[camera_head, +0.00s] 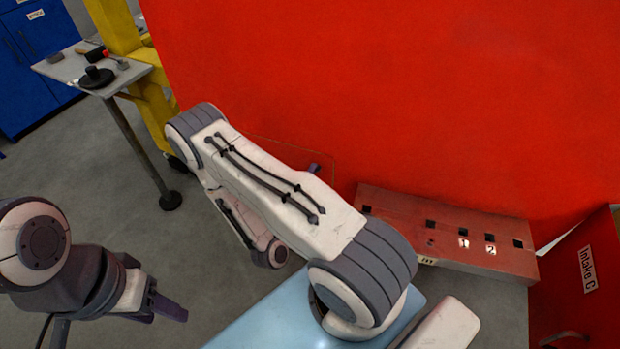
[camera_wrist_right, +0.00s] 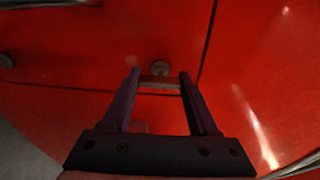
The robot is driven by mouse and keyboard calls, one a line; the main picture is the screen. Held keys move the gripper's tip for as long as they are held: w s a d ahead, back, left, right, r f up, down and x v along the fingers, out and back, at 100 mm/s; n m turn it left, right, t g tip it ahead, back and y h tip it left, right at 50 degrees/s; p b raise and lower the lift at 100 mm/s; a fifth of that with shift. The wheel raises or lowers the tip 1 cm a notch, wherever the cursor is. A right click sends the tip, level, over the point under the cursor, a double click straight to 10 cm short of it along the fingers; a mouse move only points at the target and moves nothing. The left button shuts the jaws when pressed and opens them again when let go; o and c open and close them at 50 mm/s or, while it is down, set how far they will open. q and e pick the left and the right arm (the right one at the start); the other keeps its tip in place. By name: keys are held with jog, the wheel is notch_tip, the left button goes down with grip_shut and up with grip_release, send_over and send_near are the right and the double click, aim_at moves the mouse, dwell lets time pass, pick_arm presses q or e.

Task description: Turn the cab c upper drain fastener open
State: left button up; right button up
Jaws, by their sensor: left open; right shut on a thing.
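A fastener (camera_wrist_right: 160,69) with a round grey head sits on the red panel in the right wrist view, at the seam of a hatch. A short pale bar (camera_wrist_right: 160,82) spans the gap just below that head. My right gripper (camera_wrist_right: 159,76) is shut on the fastener, one dark finger at each side of the bar. In the head view my right arm hides the fastener, and only a small purple fingertip (camera_head: 314,168) shows at the red panel. My left gripper (camera_head: 168,306) is open and empty at the lower left, away from the panel.
The large red cab wall (camera_head: 420,90) fills the back. A red box (camera_head: 450,231) with square holes and labels 1 and 2 stands low at right, beside a panel (camera_head: 575,270) marked "Intake C". A grey table (camera_head: 60,68) holds small parts near a yellow post (camera_head: 122,30). Blue cabinets (camera_head: 45,28) stand behind.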

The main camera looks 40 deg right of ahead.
jog(key=shift+n, duration=0.4)
jog(key=o, duration=1.4)
jog(key=shift+a, duration=0.15)
jog(key=shift+b+v, duration=1.45)
jog(key=shift+v, duration=3.7)
